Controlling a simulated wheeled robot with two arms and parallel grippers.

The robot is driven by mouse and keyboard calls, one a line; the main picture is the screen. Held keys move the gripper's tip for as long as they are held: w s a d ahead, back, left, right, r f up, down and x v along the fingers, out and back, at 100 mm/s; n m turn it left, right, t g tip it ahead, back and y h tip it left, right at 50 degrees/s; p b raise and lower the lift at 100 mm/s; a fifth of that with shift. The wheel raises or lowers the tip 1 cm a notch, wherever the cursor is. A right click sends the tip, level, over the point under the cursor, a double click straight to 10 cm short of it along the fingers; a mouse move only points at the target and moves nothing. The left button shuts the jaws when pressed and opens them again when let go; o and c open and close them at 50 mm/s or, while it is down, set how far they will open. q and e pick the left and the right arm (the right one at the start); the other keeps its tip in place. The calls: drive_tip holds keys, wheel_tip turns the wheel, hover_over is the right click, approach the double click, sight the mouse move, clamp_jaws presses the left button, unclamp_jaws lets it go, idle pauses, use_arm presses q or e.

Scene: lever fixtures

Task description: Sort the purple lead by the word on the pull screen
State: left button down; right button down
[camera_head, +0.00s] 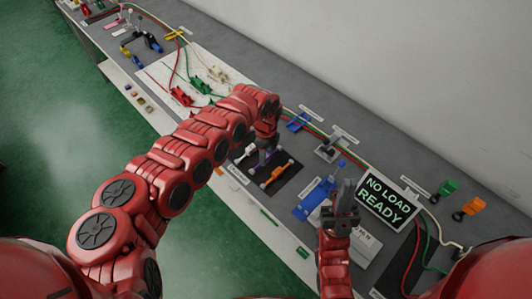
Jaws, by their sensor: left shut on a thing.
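The pull screen (386,199) stands at the right and reads "NO LOAD READY" in pale green letters on black. My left arm reaches in from the left, and my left gripper (263,155) points down at a dark mat (287,184). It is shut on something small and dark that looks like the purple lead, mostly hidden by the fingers. An orange piece (276,173) lies on the mat just right of the fingertips. My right gripper (344,193) is in front of the screen's left side, beside a blue fixture (314,199); its finger gap is unclear.
A white board (205,65) with red, green and white clips and leads lies further back. A grey lever fixture (327,150) and a small blue piece (298,122) stand near the wall. Green (447,187) and orange (472,207) clips lie at the right. Cables run along the bench.

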use_arm(q)
drive_tip(key=shift+f, duration=0.2)
drive_tip(key=shift+f+b, duration=0.4)
drive_tip(key=shift+b, duration=0.15)
unclamp_jaws()
idle(0.4)
drive_tip(key=shift+r+p, duration=2.5)
drive_tip(key=shift+r, duration=1.05)
